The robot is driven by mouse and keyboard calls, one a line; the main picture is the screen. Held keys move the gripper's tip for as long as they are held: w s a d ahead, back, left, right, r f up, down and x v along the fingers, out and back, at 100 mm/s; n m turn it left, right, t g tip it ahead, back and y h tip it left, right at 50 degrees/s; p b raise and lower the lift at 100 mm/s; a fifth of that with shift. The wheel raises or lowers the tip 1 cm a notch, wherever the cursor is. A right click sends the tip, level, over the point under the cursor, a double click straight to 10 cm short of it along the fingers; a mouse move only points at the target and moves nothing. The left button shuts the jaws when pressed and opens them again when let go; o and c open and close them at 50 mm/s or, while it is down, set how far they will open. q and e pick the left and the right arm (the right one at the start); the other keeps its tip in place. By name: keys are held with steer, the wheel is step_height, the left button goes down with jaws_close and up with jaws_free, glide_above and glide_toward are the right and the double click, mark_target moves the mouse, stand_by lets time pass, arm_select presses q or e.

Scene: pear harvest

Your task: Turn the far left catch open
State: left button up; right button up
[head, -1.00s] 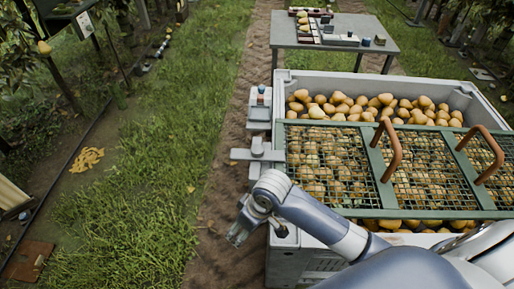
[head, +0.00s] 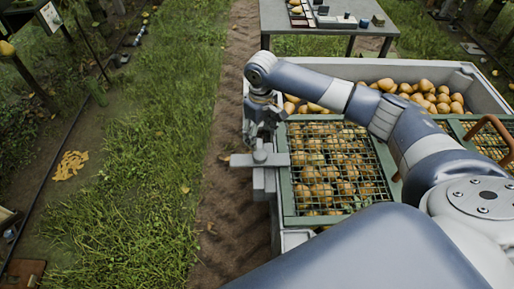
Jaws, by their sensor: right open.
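The far left catch (head: 261,156) is a grey piece with a round knob and a flat crossbar. It sits at the left side of the pear crate (head: 480,88), beside the green mesh lid (head: 288,190). The bar lies crosswise, one end sticking out to the left. My right gripper (head: 262,130) is open and points down, just beyond the knob and close above it. I cannot tell whether the fingers touch the catch. The gripper hides the crate's side just behind the catch. My left gripper is not in view.
Yellow pears (head: 430,95) fill the crate under the lid. A brown handle (head: 490,130) rises from the lid at right. A grey table (head: 290,18) with small items stands behind.

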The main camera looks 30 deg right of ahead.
glide_above(260, 154)
step_height(260, 154, down, 5)
steer(key=shift+r, duration=0.1)
step_height(260, 154, down, 5)
steer(key=shift+r, duration=0.15)
steer(key=shift+f, duration=0.3)
steer(key=shift+c, duration=1.1)
jaws_close()
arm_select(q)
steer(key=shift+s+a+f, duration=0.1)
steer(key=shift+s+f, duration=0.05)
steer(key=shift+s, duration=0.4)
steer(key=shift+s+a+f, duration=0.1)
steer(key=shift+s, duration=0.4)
